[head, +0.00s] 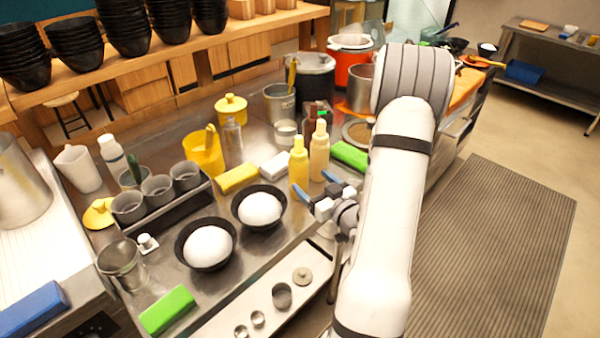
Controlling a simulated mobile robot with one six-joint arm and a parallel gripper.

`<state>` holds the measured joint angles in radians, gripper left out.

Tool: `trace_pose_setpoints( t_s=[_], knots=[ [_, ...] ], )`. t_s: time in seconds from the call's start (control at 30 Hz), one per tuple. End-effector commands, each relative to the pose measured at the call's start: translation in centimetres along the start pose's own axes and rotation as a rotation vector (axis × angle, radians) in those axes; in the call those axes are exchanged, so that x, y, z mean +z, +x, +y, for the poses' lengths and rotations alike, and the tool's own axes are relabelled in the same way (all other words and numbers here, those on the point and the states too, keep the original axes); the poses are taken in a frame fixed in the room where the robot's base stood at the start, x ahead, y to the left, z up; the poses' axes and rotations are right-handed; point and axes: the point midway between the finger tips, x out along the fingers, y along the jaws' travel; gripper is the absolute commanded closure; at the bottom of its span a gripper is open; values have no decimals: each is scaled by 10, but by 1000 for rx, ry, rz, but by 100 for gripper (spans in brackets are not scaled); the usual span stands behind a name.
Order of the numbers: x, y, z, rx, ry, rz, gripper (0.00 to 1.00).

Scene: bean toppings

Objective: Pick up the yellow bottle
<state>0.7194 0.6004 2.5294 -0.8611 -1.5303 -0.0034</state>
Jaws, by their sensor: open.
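The yellow bottle (299,163) stands upright on the metal counter, behind and to the right of two black bowls. Nothing shows between the fingers. Whether a fingertip touches the yellow bottle cannot be told from this view.
Two black bowls with white mounds, a left one (207,246) and a right one (260,208), sit left of my gripper. A yellow block (237,179), a white block (274,165) and a green block (349,155) lie near the bottles. Dark-capped bottles stand behind.

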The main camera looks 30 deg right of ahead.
Motion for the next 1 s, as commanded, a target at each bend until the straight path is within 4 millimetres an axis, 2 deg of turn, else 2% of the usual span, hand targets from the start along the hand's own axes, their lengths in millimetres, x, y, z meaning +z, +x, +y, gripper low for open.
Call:
trace_pose_setpoints(
  t_s=[0.17,0.63,0.93,1.0],
  knots=[
    [-3,8,0,-7,15,35,23],
    [-6,69,-1,-7,13,33,23],
    [-5,75,-1,-5,13,33,23],
    [-5,75,-1,-5,13,33,28]
  ],
)
